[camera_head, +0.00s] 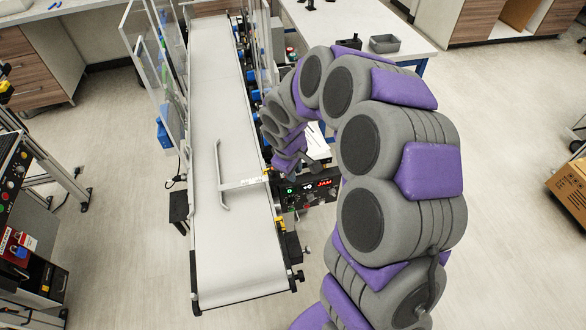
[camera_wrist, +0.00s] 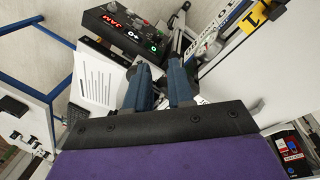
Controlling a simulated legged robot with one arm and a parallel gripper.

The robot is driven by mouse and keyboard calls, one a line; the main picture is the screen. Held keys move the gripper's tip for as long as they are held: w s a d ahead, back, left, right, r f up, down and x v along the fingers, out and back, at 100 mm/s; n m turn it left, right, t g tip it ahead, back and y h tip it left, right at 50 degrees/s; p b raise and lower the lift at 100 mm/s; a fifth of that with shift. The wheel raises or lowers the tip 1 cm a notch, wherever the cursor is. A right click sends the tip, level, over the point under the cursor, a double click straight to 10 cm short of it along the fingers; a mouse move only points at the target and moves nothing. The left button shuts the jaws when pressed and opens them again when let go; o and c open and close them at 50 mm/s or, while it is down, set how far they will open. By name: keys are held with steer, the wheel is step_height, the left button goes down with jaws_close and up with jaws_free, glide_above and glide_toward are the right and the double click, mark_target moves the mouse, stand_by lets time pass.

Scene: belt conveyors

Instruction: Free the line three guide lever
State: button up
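My gripper (camera_head: 300,158) is beside the right edge of the belt conveyor (camera_head: 222,80), just above a black control box (camera_head: 310,190). In the wrist view its two blue fingers (camera_wrist: 162,72) stand apart with a narrow gap, and I see nothing clearly held. A pale guide rail (camera_head: 219,175) lies lengthwise over the belt, joined to a crossbar (camera_head: 245,183) reaching the right edge. The control box shows red "JAM" letters, also in the wrist view (camera_wrist: 125,30). A small dark and metal piece (camera_wrist: 179,22) lies beyond the fingertips; I cannot tell whether it is the lever.
Clear upright panels (camera_head: 150,50) line the belt's far left side. A white table (camera_head: 350,25) with a grey bin (camera_head: 384,43) stands behind my arm. A control stand (camera_head: 20,245) is at the left, a cardboard box (camera_head: 570,185) at the right. Floor between is open.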

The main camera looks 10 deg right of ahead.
steer(key=a, duration=0.4)
steer(key=shift+r, duration=0.15)
jaws_close()
steer(key=shift+d, duration=0.55)
steer(key=n+p, duration=0.2)
steer(key=p, duration=0.1)
steer(key=w+d+n+p, duration=0.1)
steer(key=n+p, duration=0.1)
steer(key=p, duration=0.1)
steer(key=shift+d, duration=0.1)
steer(key=shift+w+n+t, duration=0.15)
steer(key=shift+n+t, duration=0.15)
steer(key=shift+n, duration=0.1)
